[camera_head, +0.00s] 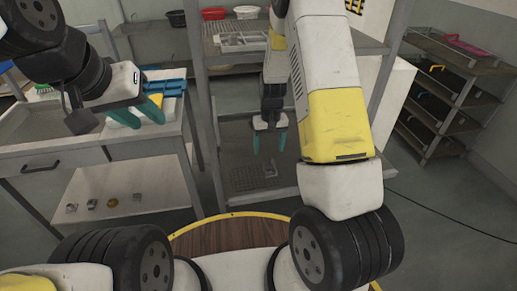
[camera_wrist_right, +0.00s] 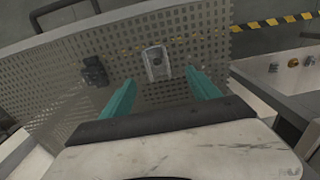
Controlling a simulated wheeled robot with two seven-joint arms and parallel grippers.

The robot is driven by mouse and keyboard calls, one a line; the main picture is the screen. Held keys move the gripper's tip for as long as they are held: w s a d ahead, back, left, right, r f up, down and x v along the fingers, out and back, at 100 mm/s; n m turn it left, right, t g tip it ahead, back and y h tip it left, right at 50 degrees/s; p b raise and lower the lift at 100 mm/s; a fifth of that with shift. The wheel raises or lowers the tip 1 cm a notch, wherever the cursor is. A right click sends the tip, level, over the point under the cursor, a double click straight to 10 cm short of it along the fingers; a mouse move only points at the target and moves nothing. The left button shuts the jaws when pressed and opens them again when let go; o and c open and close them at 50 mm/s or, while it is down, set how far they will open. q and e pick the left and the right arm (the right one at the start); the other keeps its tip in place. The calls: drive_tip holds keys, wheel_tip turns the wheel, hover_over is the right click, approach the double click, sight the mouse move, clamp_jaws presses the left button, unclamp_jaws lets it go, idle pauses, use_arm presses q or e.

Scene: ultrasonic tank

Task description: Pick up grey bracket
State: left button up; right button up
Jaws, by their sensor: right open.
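The grey bracket (camera_wrist_right: 156,64) lies on a perforated metal tray (camera_wrist_right: 70,117) in the right wrist view. It is a small grey piece with an arched outline. In the head view the bracket (camera_head: 270,171) is small, on the mesh tray (camera_head: 243,183) at the lower shelf level. My right gripper (camera_head: 269,152) points down above it, its teal fingers apart and empty. In the right wrist view the gripper's fingertips (camera_wrist_right: 160,77) lie either side of the bracket's near end, apart from it. My left gripper (camera_head: 147,120) has spread, empty teal fingers over the left counter.
A dark block (camera_wrist_right: 95,71) lies left of the bracket on the tray. Uprights and an upper shelf (camera_head: 226,59) with a light divided tray (camera_head: 243,41) frame my right arm. Several small parts lie on the left lower shelf (camera_head: 160,188). A dark rack (camera_head: 440,100) stands right.

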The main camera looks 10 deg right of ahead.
sight(269, 169)
drive_tip(key=shift+w+f, duration=0.25)
drive_tip(key=shift+f, duration=0.95)
drive_tip(key=f, duration=0.7)
drive_tip(key=shift+s+d+f, duration=0.15)
drive_tip(key=shift+d+f, duration=0.05)
drive_tip(key=shift+f, duration=0.05)
clamp_jaws()
